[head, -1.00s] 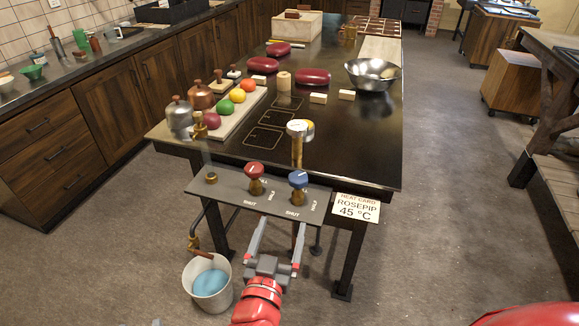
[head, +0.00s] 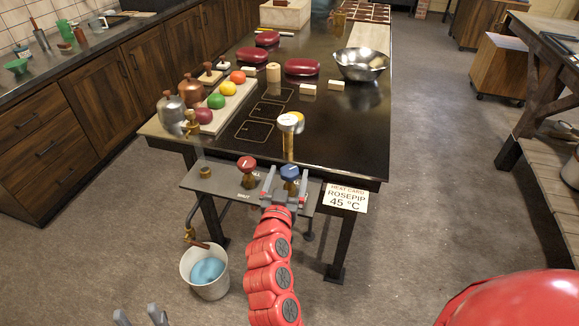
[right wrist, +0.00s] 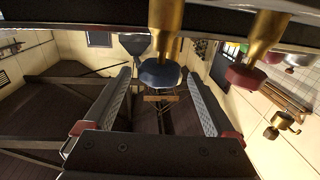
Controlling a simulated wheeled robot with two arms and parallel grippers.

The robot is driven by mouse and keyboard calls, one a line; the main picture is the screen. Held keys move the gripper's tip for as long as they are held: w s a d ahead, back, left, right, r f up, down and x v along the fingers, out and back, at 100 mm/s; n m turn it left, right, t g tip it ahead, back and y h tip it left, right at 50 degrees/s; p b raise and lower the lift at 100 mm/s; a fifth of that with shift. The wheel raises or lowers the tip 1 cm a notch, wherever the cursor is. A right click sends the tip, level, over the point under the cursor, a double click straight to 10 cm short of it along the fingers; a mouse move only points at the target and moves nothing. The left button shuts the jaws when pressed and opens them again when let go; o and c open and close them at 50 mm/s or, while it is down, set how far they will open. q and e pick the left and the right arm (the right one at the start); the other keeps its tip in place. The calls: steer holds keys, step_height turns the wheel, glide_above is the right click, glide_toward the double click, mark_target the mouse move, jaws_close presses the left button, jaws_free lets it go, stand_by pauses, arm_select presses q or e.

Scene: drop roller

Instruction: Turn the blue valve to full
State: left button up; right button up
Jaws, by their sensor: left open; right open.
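The blue valve (head: 289,172) is a round blue knob on a brass stem, on the grey panel (head: 222,183) at the table's front edge. My right gripper (head: 286,181) is open at the blue valve, with one finger on each side. The right wrist view shows the blue knob (right wrist: 160,74) between the spread fingers (right wrist: 159,84), a little beyond or level with their tips; I cannot tell whether they touch it. The gripper hides the panel lettering beside the valve. My left gripper (head: 140,315) is open and empty at the bottom edge.
A red valve (head: 247,164) stands just left of the blue one; it also shows in the right wrist view (right wrist: 245,77). A gauge (head: 290,122) rises behind. A heat card (head: 345,197) reads "ROSEPIP 45 °C". A bucket (head: 190,266) of blue liquid stands below left.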

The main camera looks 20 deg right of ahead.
steer(key=shift+x, duration=1.05)
steer(key=c, duration=1.4)
steer(key=shift+o, duration=0.2)
steer(key=shift+s+r+n+y+p, duration=0.1)
steer(key=shift+n+y+p, duration=0.2)
steer(key=shift+p, duration=0.35)
steer(key=n+t+y+p, duration=0.1)
steer(key=n+y+p, duration=0.2)
steer(key=p, duration=0.4)
steer(key=n+t+y+p, duration=0.1)
steer(key=n+y+p, duration=0.2)
steer(key=y+p, duration=0.2)
steer(key=shift+r+y+p, duration=0.2)
steer(key=shift+y+p, duration=0.2)
steer(key=shift+p, duration=0.85)
steer(key=shift+f+n+y+p, duration=0.2)
steer(key=shift+n+y+p, duration=0.6)
steer(key=shift+y+p, duration=0.5)
